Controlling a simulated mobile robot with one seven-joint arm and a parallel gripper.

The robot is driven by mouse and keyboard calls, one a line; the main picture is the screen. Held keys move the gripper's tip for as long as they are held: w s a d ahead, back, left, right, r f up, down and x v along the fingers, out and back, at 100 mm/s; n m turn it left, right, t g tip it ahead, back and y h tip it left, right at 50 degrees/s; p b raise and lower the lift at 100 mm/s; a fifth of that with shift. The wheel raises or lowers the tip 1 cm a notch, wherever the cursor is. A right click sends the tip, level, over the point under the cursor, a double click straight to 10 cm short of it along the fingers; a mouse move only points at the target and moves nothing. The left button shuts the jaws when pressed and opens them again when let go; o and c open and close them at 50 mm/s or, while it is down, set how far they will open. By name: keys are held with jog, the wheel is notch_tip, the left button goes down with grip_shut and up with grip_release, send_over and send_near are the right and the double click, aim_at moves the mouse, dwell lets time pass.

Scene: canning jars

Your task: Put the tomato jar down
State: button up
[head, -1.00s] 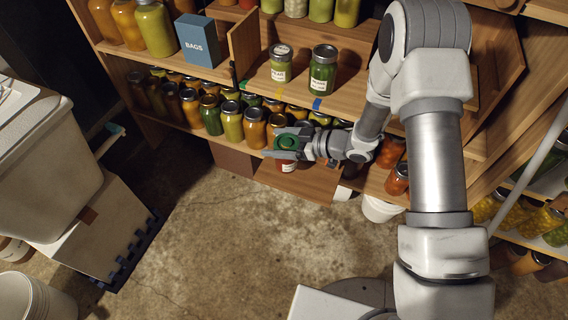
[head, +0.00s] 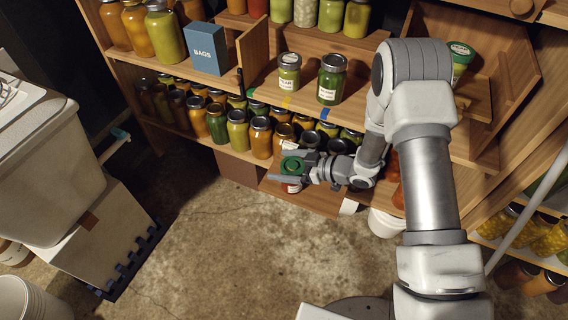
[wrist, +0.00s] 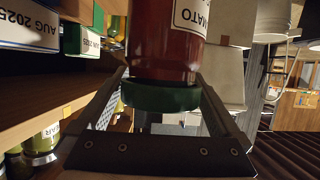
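The tomato jar (wrist: 167,45) is dark red with a white label whose readable part says "TOMATO". Its green lid (wrist: 160,96) sits between the two fingers of my gripper (wrist: 160,100) in the wrist view. In the head view my gripper (head: 292,168) is closed around the green lid, and a little of the red jar and label (head: 291,188) shows below. The jar hangs in front of the lower shelf, above a low wooden board (head: 318,199). The jar's base and any gap beneath it cannot be made out.
Two green jars (head: 289,72) (head: 331,79) stand on the middle shelf, with coloured tape along its front edge (head: 290,100). A blue BAGS box (head: 207,48) stands to the left. Several jars crowd the lower shelf (head: 237,130). A green-lidded jar (head: 461,60) is at right. The concrete floor (head: 215,240) is open.

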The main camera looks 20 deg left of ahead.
jog(key=shift+r, duration=0.2)
jog(key=shift+d+r, duration=0.2)
jog(key=shift+d, duration=0.05)
jog(key=p+v, duration=0.3)
jog(key=v, duration=0.8)
jog(key=shift+d, duration=0.2)
jog(key=shift+f, duration=0.1)
